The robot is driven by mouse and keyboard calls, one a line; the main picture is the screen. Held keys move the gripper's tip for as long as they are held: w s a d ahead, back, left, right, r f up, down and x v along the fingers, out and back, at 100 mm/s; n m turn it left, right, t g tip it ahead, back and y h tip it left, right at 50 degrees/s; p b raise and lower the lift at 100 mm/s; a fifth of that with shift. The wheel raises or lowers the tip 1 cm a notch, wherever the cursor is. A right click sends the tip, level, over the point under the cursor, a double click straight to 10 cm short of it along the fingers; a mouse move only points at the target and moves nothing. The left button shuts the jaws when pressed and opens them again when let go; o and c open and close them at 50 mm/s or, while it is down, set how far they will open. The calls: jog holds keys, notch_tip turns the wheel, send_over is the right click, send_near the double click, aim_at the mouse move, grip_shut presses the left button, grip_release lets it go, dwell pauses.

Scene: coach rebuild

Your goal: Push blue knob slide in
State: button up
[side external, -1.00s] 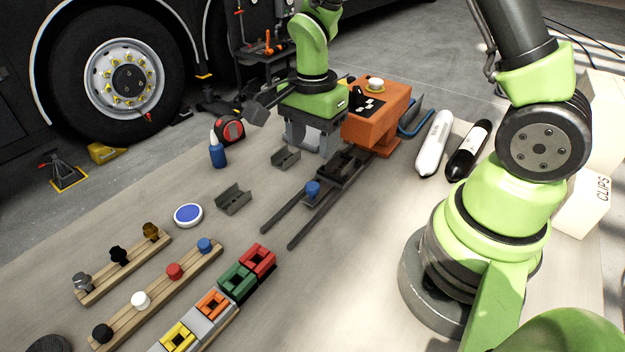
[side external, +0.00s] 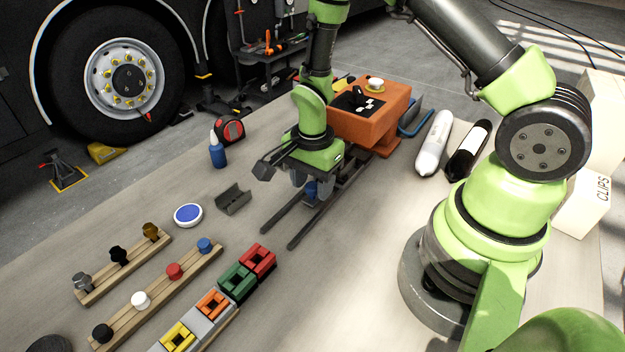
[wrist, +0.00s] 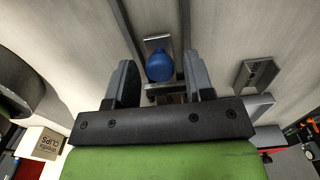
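The blue knob (side external: 311,188) sits on a dark slide that rides between two dark rails (side external: 291,232) leading to an orange machine (side external: 369,112). In the side external view my gripper (side external: 305,182) is low over the slide and partly covers the knob. In the wrist view the blue knob (wrist: 160,66) shows between and just beyond the two spread fingers of my gripper (wrist: 160,82), with space on both sides. I cannot tell whether anything touches it. The slide's inner end is mostly hidden by my gripper.
A grey bracket (side external: 233,199) and a white-and-blue disc (side external: 188,214) lie left of the rails. A blue bottle (side external: 217,152) and tape measure (side external: 231,129) stand farther back. White (side external: 434,143) and black (side external: 468,150) cylinders lie right of the orange machine. Table space right of the rails is clear.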

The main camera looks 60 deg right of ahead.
grip_shut()
jog(key=shift+d, duration=2.4)
jog(key=shift+o, duration=1.2)
grip_release()
notch_tip(320, 180, up, 10)
